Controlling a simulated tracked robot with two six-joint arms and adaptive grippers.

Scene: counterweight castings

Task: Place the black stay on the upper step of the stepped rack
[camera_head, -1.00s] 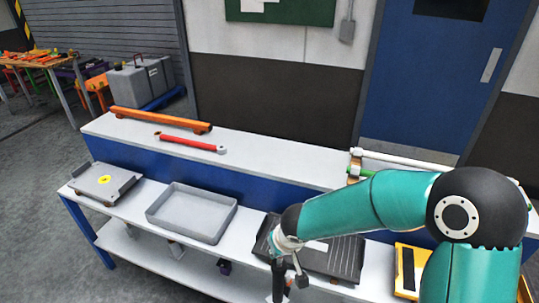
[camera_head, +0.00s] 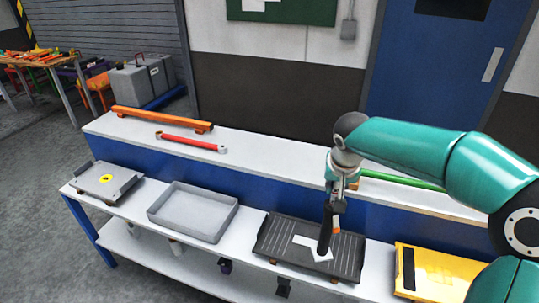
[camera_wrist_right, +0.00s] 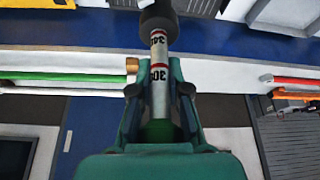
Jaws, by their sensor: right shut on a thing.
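My right gripper (camera_head: 336,188) is shut on the black stay (camera_head: 325,232), which hangs steeply down above the dark ribbed tray. In the right wrist view the gripper (camera_wrist_right: 160,92) closes around a light section of the stay with red bands; its thick dark end (camera_wrist_right: 158,17) sticks out past the fingers. The stepped rack has a white upper step (camera_head: 270,155) at the back and a lower step in front. The upper step carries an orange bar (camera_head: 160,119), a red bar (camera_head: 190,142) and a green bar (camera_head: 400,179). My left gripper is not in view.
The lower step holds a grey plate with a yellow mark (camera_head: 103,190), a grey tray (camera_head: 185,232), the dark ribbed tray (camera_head: 272,240) and a yellow tray (camera_head: 450,277). The upper step looks bare between the red and green bars. My right arm hides part of its right end.

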